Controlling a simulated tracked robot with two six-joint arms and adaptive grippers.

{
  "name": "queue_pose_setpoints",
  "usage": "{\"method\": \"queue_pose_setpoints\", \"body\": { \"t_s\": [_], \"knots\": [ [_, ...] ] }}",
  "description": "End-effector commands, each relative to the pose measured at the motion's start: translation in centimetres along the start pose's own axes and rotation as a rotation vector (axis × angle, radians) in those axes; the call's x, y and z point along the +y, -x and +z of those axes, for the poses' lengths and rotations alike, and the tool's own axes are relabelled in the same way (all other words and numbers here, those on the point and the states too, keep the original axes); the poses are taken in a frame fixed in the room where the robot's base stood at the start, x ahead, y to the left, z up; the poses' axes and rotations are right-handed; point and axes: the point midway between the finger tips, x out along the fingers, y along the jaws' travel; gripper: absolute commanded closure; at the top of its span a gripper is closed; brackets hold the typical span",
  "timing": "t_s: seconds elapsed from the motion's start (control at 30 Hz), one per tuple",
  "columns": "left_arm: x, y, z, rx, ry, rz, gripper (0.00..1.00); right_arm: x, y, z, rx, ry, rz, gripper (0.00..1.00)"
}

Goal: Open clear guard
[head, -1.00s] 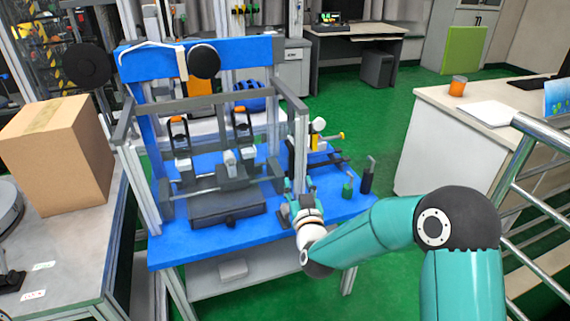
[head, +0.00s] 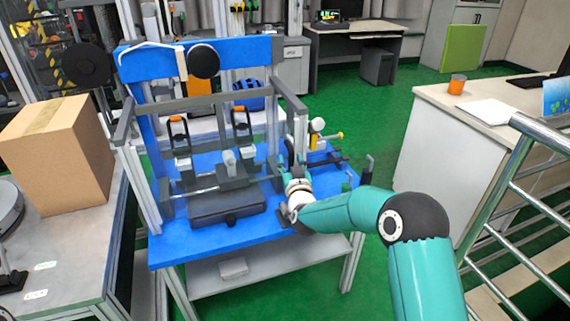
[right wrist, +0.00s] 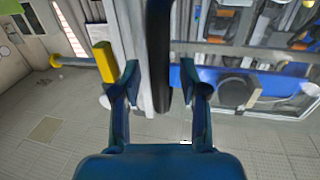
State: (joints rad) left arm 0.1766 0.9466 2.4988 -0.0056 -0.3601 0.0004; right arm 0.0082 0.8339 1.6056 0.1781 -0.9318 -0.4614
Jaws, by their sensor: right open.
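The drop tower has a blue base (head: 222,234) and a blue upright back. The clear guard (head: 213,99) is a see-through box with grey bars around the front and sides of the tower, and it looks closed. My right gripper (head: 290,150) is at the guard's right side, above the base's right part. In the right wrist view, the open gripper (right wrist: 164,75) has a finger on each side of a dark upright bar (right wrist: 159,50). The bar seems to be part of the guard or its handle; I cannot tell whether the fingers touch it. My left gripper is not in view.
Inside the guard are a dark block (head: 226,205) and clamps with orange tops. A cardboard box (head: 60,155) stands on the left table. A metal railing (head: 505,180) is at the right. Green floor (head: 360,130) is free between the tower and the white desk (head: 450,145).

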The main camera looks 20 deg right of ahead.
Motion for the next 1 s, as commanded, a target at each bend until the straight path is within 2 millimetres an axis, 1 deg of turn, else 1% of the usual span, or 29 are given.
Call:
{"method": "queue_pose_setpoints", "body": {
  "t_s": [0.03,0.17,0.2,0.27,0.3,0.53,0.57,0.6,0.7,0.87,1.0],
  "knots": [
    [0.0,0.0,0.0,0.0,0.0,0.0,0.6,0.0,0.0,0.0,0.0,0.0,0.0,0.6],
    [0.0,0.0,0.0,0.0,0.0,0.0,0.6,0.0,0.0,0.0,0.0,0.0,0.0,0.82],
    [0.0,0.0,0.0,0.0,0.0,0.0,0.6,0.0,0.0,0.0,0.0,0.0,0.0,0.88],
    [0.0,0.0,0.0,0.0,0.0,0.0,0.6,0.0,0.0,0.0,0.0,0.0,0.0,0.98],
    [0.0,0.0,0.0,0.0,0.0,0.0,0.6,0.0,0.0,0.0,0.0,0.0,0.0,1.0],
    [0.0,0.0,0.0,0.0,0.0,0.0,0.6,0.0,0.0,0.0,0.0,0.0,0.0,1.0],
    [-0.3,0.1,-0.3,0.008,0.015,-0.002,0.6,-3.5,0.7,0.0,0.0,-0.001,-0.013,1.0],
    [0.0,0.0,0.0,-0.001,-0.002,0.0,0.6,-1.9,0.4,0.0,0.0,0.001,-0.005,1.0],
    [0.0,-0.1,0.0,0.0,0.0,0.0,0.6,-0.9,0.4,0.0,-0.001,0.002,-0.004,1.0],
    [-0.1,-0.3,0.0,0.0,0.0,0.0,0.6,-1.1,1.5,0.2,-0.003,0.003,0.012,1.0],
    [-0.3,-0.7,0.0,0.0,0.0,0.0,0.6,-2.0,3.7,0.2,-0.004,0.002,0.052,1.0]
  ]
}}
